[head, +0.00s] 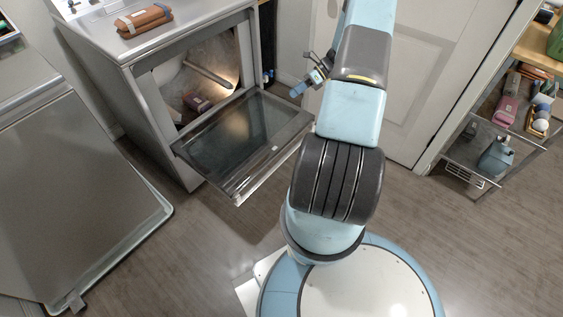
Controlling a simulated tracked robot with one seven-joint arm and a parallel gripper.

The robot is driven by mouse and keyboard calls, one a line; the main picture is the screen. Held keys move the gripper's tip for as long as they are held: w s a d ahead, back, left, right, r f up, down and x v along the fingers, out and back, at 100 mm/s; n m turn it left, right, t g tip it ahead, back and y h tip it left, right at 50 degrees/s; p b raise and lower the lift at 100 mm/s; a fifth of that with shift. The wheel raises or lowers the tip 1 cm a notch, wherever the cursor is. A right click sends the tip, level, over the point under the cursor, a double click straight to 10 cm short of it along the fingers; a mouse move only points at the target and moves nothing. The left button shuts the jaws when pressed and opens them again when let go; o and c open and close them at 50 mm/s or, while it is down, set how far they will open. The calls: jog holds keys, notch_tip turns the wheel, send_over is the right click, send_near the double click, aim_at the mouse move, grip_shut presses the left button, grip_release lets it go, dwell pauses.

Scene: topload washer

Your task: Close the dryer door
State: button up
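The dryer (157,112) stands at the upper left of the head view. Its door (245,140) is open, folded down and out from the lower edge of the opening, with a dark glass panel and a pale metal frame. The lit interior shows behind it, with a dark reddish item (196,101) inside. My gripper (308,80) is above and to the right of the door's right corner, in front of the white room door. It looks empty and apart from the dryer door. It is small and partly covered by my arm, so its finger opening is unclear.
A grey topload washer (75,190) stands at left. A brown rolled item (143,20) lies on the dryer top. The white room door (425,80) is behind my arm. A shelf cart (490,150) with several items stands at right. Floor in front of the dryer door is clear.

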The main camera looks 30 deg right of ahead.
jog(key=s+d+f+m+t+y, duration=0.1)
jog(key=s+f+m+t, duration=0.15)
jog(key=f, duration=0.35)
jog(key=s+d+f+m+t, duration=0.1)
jog(key=f+m, duration=0.2)
jog(key=f, duration=0.3)
jog(key=s+d+f+m+t+y, duration=0.1)
jog(key=s+d+f+m, duration=0.15)
jog(key=f, duration=0.45)
jog(key=m+t+h, duration=0.2)
jog(key=m+t, duration=0.5)
jog(key=m, duration=0.3)
send_near(281, 161)
jog(key=shift+g, duration=0.25)
jog(key=x, duration=1)
jog(key=shift+w+f, duration=0.1)
jog(key=shift+w, duration=0.1)
jog(key=shift+c, duration=0.4)
grip_shut()
jog(key=shift+d, duration=0.1)
